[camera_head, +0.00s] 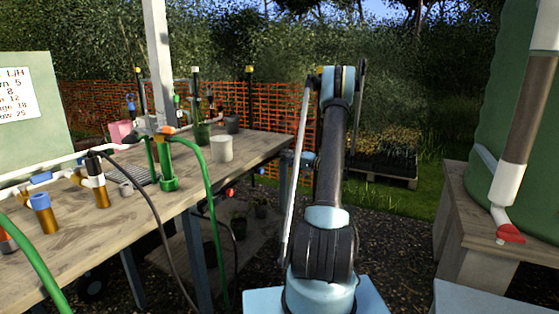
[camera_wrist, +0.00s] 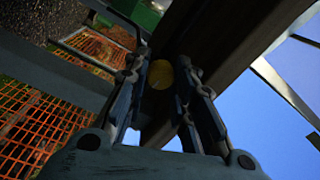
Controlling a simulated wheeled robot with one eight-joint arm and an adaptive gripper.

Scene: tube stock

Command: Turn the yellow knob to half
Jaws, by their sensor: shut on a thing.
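The yellow knob (camera_wrist: 161,74) shows in the wrist view as a small round face in front of a dark brown upright surface. My gripper (camera_wrist: 160,66) has one finger on each side of the knob and is shut on it. In the head view my arm stands right of the workbench; I cannot make out the yellow knob there.
A wooden workbench (camera_head: 245,148) on the left carries pipes, a green hose (camera_head: 207,180) and a white pot (camera_head: 221,149). A red valve handle (camera_head: 509,234) is at the right by a green tank (camera_head: 505,130). Orange mesh fencing (camera_head: 270,100) stands behind. Gravel lies between.

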